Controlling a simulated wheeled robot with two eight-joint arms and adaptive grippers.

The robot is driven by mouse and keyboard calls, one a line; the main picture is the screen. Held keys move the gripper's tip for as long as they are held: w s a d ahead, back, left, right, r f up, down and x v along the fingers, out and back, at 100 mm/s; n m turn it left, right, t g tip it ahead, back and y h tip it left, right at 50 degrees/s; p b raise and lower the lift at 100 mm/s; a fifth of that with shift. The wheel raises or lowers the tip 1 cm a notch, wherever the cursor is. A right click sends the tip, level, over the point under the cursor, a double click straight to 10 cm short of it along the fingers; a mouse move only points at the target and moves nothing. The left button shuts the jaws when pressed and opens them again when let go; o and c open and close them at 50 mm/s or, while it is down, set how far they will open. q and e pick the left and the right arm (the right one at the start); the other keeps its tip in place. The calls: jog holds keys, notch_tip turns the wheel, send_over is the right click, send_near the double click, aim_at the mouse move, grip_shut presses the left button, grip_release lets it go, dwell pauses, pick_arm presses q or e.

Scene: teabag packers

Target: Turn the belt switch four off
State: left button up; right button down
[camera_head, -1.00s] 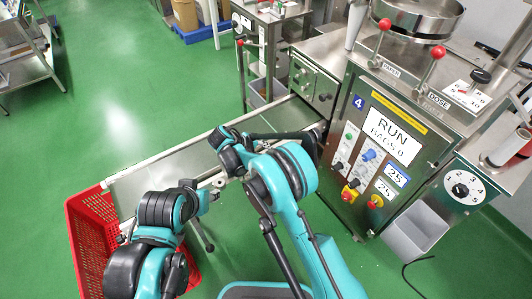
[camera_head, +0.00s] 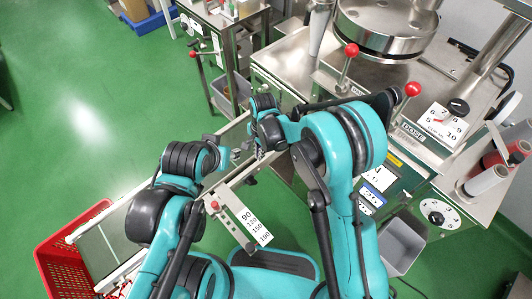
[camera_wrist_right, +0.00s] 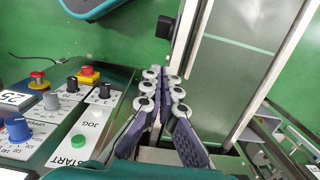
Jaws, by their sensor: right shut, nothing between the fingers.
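The control panel of the packer (camera_wrist_right: 70,115) shows in the right wrist view at the left, with a green START button (camera_wrist_right: 78,141), a blue knob (camera_wrist_right: 18,128), a grey knob (camera_wrist_right: 51,101) and two black knobs (camera_wrist_right: 72,85). I cannot tell which one is the belt switch. My right gripper (camera_wrist_right: 165,74) is shut and empty, to the right of the panel and apart from its knobs. In the head view my right arm hides most of the panel. My left gripper (camera_head: 236,155) is near the conveyor; its jaw state is unclear.
The conveyor belt (camera_head: 100,240) runs beside my arms and shows in the right wrist view (camera_wrist_right: 225,75). A red crate (camera_head: 62,252) stands at its lower end. A grey bin (camera_head: 400,245) is at the right. Green floor is free at left.

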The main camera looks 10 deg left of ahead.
jog(key=b, duration=0.4)
send_over(253, 181)
jog(key=w+d, duration=0.2)
jog(key=w, duration=0.1)
notch_tip(253, 181, down, 10)
jog(key=shift+s+a+f+b, duration=0.3)
jog(key=shift+s+a+f, duration=0.1)
jog(key=shift+s+f, duration=0.15)
jog(key=shift+s+a+f+b, duration=0.25)
jog(key=shift+s+a+f, duration=0.15)
jog(key=shift+s, duration=0.2)
jog(key=shift+s+a+f, duration=0.15)
jog(key=shift+s+f, duration=0.1)
jog(key=shift+s, duration=0.05)
